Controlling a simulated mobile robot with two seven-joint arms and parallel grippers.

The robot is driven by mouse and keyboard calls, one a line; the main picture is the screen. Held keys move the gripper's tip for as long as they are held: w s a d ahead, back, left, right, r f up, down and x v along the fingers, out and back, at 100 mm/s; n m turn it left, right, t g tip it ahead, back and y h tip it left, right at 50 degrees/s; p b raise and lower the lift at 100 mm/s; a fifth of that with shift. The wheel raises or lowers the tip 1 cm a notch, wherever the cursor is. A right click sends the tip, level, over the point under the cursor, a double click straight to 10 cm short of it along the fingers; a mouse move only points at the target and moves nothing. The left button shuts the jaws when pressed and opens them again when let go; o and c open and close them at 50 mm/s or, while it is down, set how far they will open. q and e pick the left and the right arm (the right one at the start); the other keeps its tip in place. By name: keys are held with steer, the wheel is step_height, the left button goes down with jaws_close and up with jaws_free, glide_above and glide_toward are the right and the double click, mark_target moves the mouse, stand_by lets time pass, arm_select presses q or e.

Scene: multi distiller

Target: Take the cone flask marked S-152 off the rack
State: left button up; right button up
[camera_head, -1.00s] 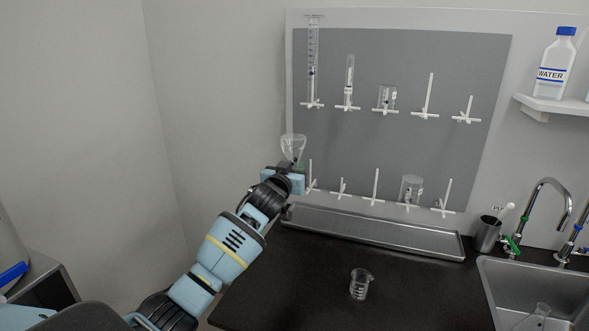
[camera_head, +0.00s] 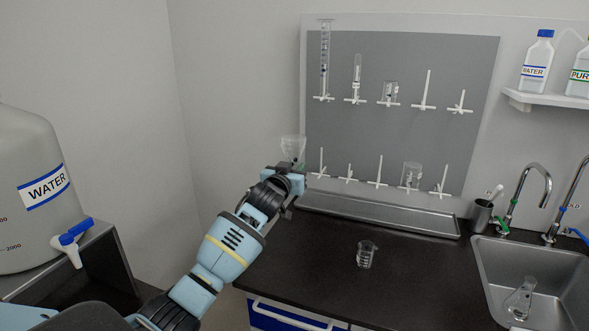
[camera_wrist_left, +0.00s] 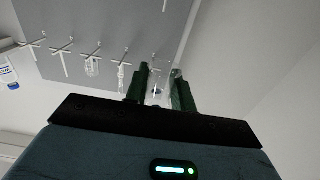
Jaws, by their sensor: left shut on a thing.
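My left gripper (camera_head: 290,172) is shut on a clear cone flask (camera_head: 292,147), held with its wide end up in front of the rack's left edge. The flask also shows between the dark fingers in the left wrist view (camera_wrist_left: 160,84). I cannot read its mark. The rack (camera_head: 402,135) is a grey board with white pegs on the wall. Its upper row holds a tall cylinder (camera_head: 325,60), a narrower cylinder (camera_head: 357,75) and a small beaker (camera_head: 390,92). A larger beaker (camera_head: 411,175) hangs in the lower row. My right gripper is out of view.
A metal drip tray (camera_head: 380,217) lies below the rack. A small beaker (camera_head: 366,255) stands on the black counter (camera_head: 420,275). A sink (camera_head: 565,280) with a flask (camera_head: 521,298) in it is at right. A large water tank (camera_head: 35,205) stands at left.

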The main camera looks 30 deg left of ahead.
arm_select(q)
steer(key=m, duration=0.9)
steer(key=shift+s, duration=0.15)
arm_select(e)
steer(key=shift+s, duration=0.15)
arm_select(q)
steer(key=m, duration=1.8)
